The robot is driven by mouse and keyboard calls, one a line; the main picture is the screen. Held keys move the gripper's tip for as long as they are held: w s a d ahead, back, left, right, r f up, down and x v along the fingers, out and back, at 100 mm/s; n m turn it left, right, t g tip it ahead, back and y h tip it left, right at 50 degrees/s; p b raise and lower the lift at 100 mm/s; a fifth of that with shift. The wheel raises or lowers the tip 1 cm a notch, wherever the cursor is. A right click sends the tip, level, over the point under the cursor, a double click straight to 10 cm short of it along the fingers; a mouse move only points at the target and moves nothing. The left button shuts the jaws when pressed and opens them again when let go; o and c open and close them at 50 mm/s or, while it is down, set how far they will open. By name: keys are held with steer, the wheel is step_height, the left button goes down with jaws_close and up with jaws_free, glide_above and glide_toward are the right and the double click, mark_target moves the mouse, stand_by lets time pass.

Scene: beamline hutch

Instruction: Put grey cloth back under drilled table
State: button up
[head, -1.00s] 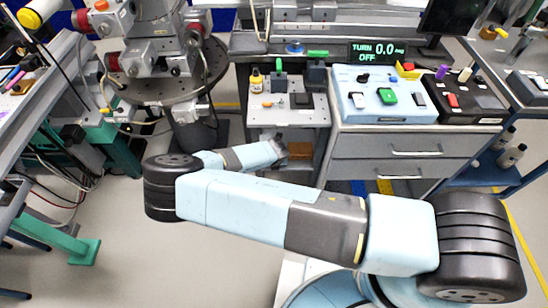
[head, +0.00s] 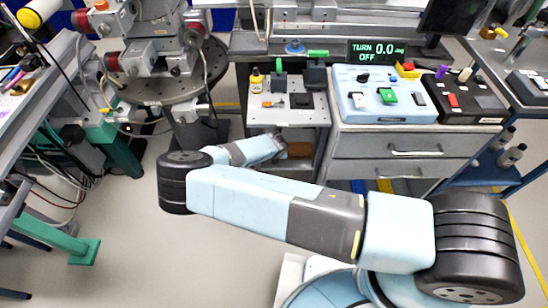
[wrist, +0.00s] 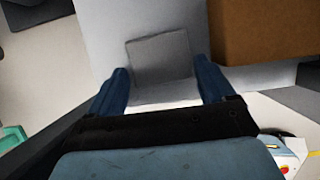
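In the wrist view, a square grey cloth (wrist: 160,57) lies flat on a pale grey surface (wrist: 105,35). My gripper (wrist: 164,82) has its two blue fingers wide apart, with the cloth beyond and between their tips. Nothing shows clasped between them. In the head view, the small table with a drilled top (head: 318,116) stands left of the drawer cabinet. My gripper (head: 270,136) reaches in at its front, just below the top, and is partly hidden there. I cannot make out the cloth in the head view.
A brown box (head: 300,148) sits under the drilled top, right of my gripper; it also shows in the wrist view (wrist: 265,30). A bottle (head: 256,78) and small tools stand on the top. A round platform (head: 160,85) stands to the left. Floor in front is clear.

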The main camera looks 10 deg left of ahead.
steer(key=shift+o, duration=1.4)
steer(key=shift+v, duration=0.75)
steer(key=s+r, duration=0.2)
steer(key=r, duration=0.1)
steer(key=shift+s+d+r, duration=0.1)
steer(key=shift+s+d, duration=0.05)
steer(key=shift+s, duration=0.05)
steer(key=s+d, duration=0.2)
steer(key=s, duration=0.8)
steer(key=shift+s+d, duration=0.35)
steer(key=shift+d, duration=0.05)
